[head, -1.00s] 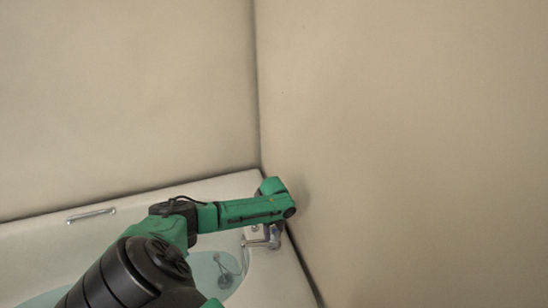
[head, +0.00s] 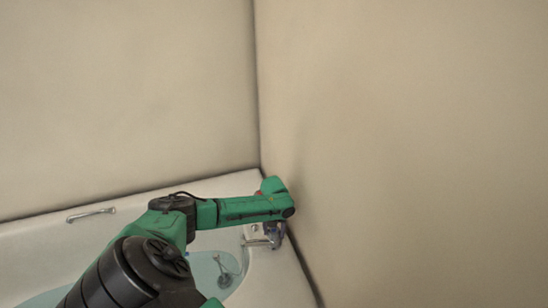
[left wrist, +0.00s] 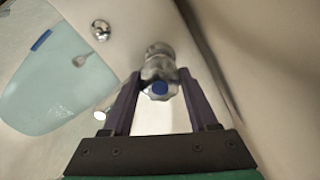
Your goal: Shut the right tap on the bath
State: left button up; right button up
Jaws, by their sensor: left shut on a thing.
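The bath (head: 205,187) fills the lower left of the head view, with its tap end against the right wall. In the head view my left gripper (head: 275,233) reaches down at the bath's right end, beside a chrome spout (head: 258,243). My green wrist hides most of the tap there. My right gripper is not in view.
The right wall (head: 420,150) rises close beside my left wrist. A chrome grab handle (head: 91,214) lies along the far rim. Pale blue water (left wrist: 45,90) stands in the bath. A round chrome fitting (left wrist: 100,28) is on the bath near the tap.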

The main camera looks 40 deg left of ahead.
aim_at(274, 231)
pick_arm(q)
jog(key=shift+m, duration=0.4)
jog(key=o, duration=1.4)
jog(key=shift+r, duration=0.15)
notch_tip(274, 231, up, 14)
jog(key=shift+r+p, duration=0.2)
jog(key=shift+p, duration=0.35)
jog(key=shift+d+f, duration=0.1)
